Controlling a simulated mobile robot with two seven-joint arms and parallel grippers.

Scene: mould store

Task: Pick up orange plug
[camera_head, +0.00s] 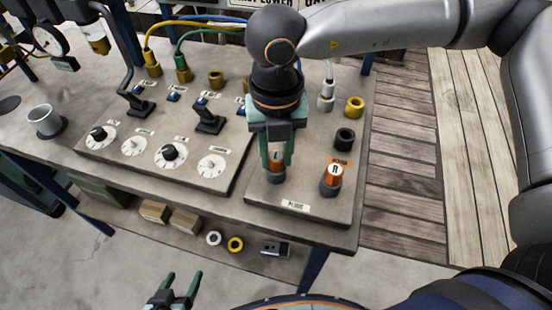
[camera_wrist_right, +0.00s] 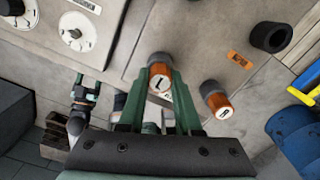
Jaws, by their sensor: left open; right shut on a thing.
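Two orange plugs with white marked tops and dark lower parts are on the right-hand panel. My right gripper (camera_head: 277,150) reaches down from above and is shut on the left one (camera_head: 276,163). In the right wrist view that plug (camera_wrist_right: 159,76) sits between the green fingers (camera_wrist_right: 157,105). Its dark lower end appears at the panel surface; I cannot tell whether it is lifted. The other orange plug (camera_head: 331,178) stands upright to the right, apart from the gripper; it also shows in the wrist view (camera_wrist_right: 217,102). My left gripper (camera_head: 173,291) is open and empty, low in front of the bench.
A black socket ring (camera_head: 345,138) and a yellow ring (camera_head: 355,107) are behind the second plug. A panel of dials (camera_head: 170,154) and levers lies to the left. A grey cup (camera_head: 44,120) stands at far left. A lower shelf holds wooden blocks (camera_head: 185,221) and rings.

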